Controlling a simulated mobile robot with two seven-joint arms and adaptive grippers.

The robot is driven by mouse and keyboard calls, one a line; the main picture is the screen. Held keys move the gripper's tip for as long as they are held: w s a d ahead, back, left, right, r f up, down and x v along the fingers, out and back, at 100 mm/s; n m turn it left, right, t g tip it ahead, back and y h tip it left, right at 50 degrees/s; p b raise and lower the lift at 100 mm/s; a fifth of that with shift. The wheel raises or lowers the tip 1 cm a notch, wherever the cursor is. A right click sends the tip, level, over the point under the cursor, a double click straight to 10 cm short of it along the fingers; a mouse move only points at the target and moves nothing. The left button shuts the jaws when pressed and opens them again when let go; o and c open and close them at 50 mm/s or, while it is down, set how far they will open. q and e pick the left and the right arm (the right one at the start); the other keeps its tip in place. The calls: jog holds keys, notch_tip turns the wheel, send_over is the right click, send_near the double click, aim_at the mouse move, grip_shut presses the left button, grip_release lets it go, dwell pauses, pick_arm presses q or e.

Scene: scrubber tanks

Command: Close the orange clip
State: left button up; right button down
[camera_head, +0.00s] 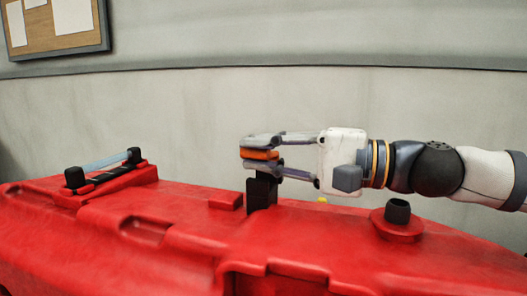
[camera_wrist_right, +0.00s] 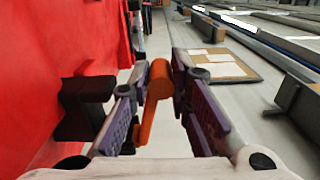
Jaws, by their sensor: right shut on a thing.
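The orange clip (camera_head: 259,154) shows in the head view on top of a black post (camera_head: 262,192) that stands on the red tank. My right gripper (camera_head: 260,147) reaches in from the right, with one finger above the clip and one below, shut on it. In the right wrist view, the orange clip (camera_wrist_right: 158,88) lies between the two purple-padded fingers (camera_wrist_right: 164,100). A black block (camera_wrist_right: 86,105), likely the post, is left of the fingers there. My left gripper is not in view.
The red tank (camera_head: 150,235) fills the lower head view. A black-ended clear tube (camera_head: 105,161) lies at its left, and a black cap (camera_head: 397,211) stands at right below my right arm. A small yellow part (camera_head: 321,200) shows behind. A pinboard (camera_head: 55,28) hangs on the wall.

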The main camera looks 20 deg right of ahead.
jog(key=shift+s+a+f, duration=0.1)
jog(key=shift+s+f, duration=0.05)
jog(key=shift+f, duration=0.35)
jog(key=c, duration=1.5)
grip_release()
